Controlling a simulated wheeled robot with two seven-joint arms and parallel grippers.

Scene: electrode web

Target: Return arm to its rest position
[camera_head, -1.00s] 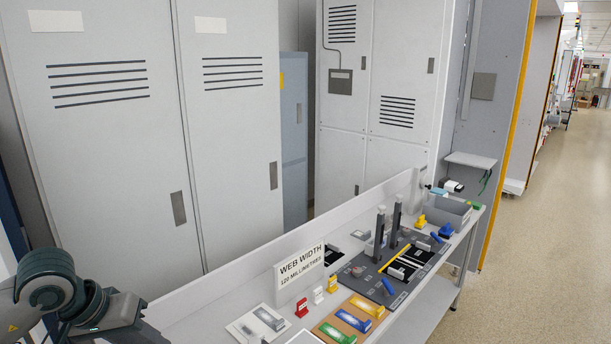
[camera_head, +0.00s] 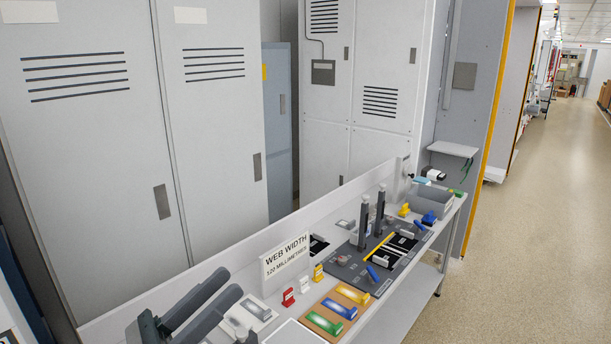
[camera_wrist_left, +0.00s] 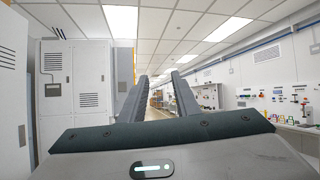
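My left gripper (camera_head: 231,281) is at the bottom left of the head view, over the near left end of the bench (camera_head: 128,318). Its two dark fingers are parallel and apart, with nothing between them. In the left wrist view the fingers (camera_wrist_left: 158,84) point toward the ceiling and the far room, with an empty gap between them. My right gripper is in neither view.
The bench holds a "WEB WIDTH" sign (camera_head: 286,257), a dark fixture with two posts (camera_head: 345,270), coloured blocks on a brown board (camera_head: 314,320) and a grey bin (camera_head: 440,203). Tall grey cabinets (camera_head: 90,130) stand behind. The floor (camera_head: 530,220) at right is clear.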

